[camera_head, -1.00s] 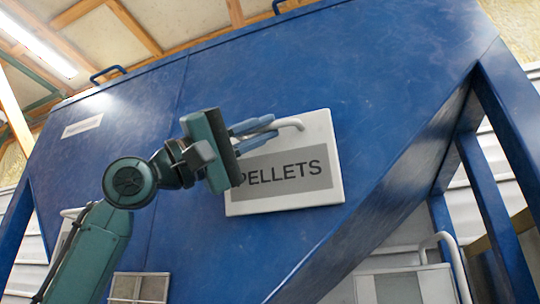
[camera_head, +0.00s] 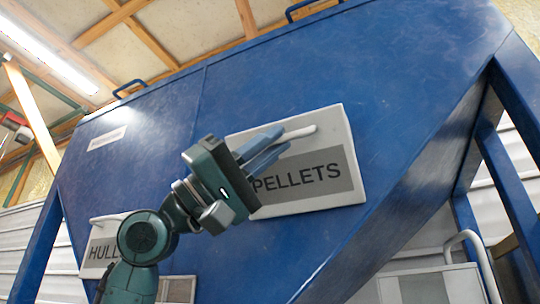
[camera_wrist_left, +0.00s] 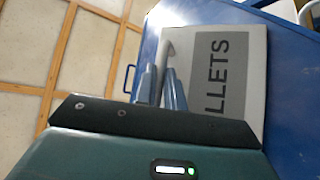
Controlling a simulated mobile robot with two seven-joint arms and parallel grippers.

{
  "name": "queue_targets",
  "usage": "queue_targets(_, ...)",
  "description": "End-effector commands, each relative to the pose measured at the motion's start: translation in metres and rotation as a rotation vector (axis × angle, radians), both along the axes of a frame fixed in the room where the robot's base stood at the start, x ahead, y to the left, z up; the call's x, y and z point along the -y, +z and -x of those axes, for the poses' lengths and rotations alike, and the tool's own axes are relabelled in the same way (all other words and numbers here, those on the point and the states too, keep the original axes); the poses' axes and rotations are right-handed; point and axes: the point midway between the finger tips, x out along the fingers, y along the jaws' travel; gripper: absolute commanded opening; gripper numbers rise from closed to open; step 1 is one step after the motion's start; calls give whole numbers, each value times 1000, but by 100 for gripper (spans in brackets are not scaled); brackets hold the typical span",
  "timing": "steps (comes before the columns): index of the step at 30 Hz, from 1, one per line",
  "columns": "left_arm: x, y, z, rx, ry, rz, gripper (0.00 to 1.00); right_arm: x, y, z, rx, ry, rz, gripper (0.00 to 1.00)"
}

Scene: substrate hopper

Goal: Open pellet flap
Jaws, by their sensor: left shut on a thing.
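The pellet flap (camera_head: 335,120) is a pale panel with a grey PELLETS label on the sloping blue hopper (camera_head: 300,70). A pale bar handle (camera_head: 301,132) sticks out near its top. My left gripper (camera_head: 277,138) comes in from the left, with its blue-grey fingers shut on the handle. The fingers cover part of the flap and the start of its label. In the left wrist view the flap (camera_wrist_left: 253,50) stands beside the fingers (camera_wrist_left: 162,85), with the handle (camera_wrist_left: 170,48) at their tips. I cannot tell for sure whether the flap stands away from the hopper. My right gripper is not in view.
A second pale flap (camera_head: 97,262) marked HULL, partly hidden by my left arm, sits lower left. Blue support legs (camera_head: 500,185) stand at the right. A grey cabinet with a pale curved pipe (camera_head: 480,245) is below right.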

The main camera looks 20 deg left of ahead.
Motion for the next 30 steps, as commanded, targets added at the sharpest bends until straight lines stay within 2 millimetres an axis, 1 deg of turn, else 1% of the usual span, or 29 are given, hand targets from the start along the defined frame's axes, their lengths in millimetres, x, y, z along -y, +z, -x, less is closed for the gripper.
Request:
queue_targets(6, 0, -1, -1, -4, 0, -1, 0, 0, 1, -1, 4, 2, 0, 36)
queue_targets(7, 0, -1, -1, -4, 0, -1, 12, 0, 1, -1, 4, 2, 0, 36)
queue_targets(12, 0, 0, -1, -4, 0, -1, 26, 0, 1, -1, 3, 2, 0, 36)
queue_targets(15, 0, 0, -1, -4, 0, -1, 33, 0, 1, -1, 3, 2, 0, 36)
queue_targets(23, -2, -3, -1, -4, 1, -1, 33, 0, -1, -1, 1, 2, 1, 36)
queue_targets(26, -9, -10, 1, -4, 3, 1, 33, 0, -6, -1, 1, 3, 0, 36)
queue_targets(29, -21, -23, 6, -4, 4, 0, 33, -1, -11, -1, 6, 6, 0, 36)
queue_targets(30, -27, -29, 8, -4, 4, 1, 33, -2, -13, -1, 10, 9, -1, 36)
